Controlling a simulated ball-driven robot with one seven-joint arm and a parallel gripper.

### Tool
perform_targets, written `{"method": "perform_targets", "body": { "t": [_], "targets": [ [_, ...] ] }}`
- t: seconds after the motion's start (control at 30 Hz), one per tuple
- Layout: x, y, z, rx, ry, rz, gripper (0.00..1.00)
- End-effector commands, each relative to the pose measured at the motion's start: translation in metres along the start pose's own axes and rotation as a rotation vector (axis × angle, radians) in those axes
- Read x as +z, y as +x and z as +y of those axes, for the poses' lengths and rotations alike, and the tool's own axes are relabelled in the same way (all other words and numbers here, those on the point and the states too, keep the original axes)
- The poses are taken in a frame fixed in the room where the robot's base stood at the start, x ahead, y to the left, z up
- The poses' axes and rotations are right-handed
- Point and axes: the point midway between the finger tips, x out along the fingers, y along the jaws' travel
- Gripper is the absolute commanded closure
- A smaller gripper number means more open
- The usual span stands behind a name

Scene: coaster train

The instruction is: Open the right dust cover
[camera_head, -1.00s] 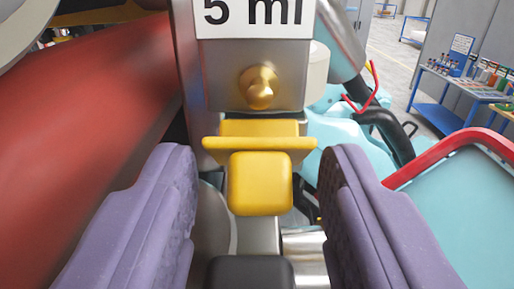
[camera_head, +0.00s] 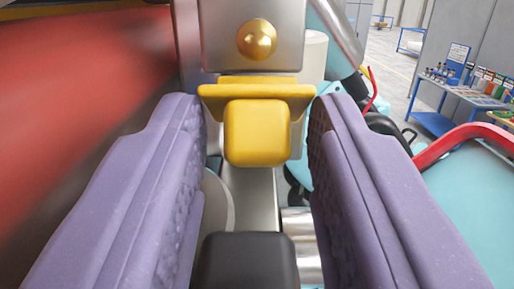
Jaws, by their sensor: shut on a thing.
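The yellow dust cover (camera_head: 257,132) is in the middle of the head view, with a wide flange and a rounded block standing out from it. It sits right below a metal box with a round brass knob (camera_head: 257,40). My gripper (camera_head: 258,140) has one purple finger on each side of the yellow cover and is shut on it. The fingertips lie at the two ends of the flange; some gap shows beside the rounded block. The exact contact is hidden behind the fingers.
A black block (camera_head: 247,262) and a metal cylinder (camera_head: 303,240) lie below the cover between the fingers. A large red pipe (camera_head: 85,90) fills the left. A turquoise part with a red rail (camera_head: 470,135) is at the right. A blue workbench (camera_head: 450,105) stands farther back.

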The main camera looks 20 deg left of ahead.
Motion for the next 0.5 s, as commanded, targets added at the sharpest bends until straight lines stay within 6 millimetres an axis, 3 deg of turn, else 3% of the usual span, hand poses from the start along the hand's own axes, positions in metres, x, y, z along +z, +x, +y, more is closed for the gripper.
{"method": "perform_targets", "body": {
  "t": [0.23,0.27,0.3,0.5],
  "targets": [
    [-0.0008,0.0003,-0.0001,0.000,0.000,-0.002,0.92],
    [-0.0008,0.0003,-0.0001,0.000,0.000,-0.002,0.57],
    [-0.0008,0.0003,-0.0001,0.000,0.000,-0.002,0.53],
    [-0.0005,0.0003,-0.0001,0.000,0.000,-0.003,0.53]
  ]
}}
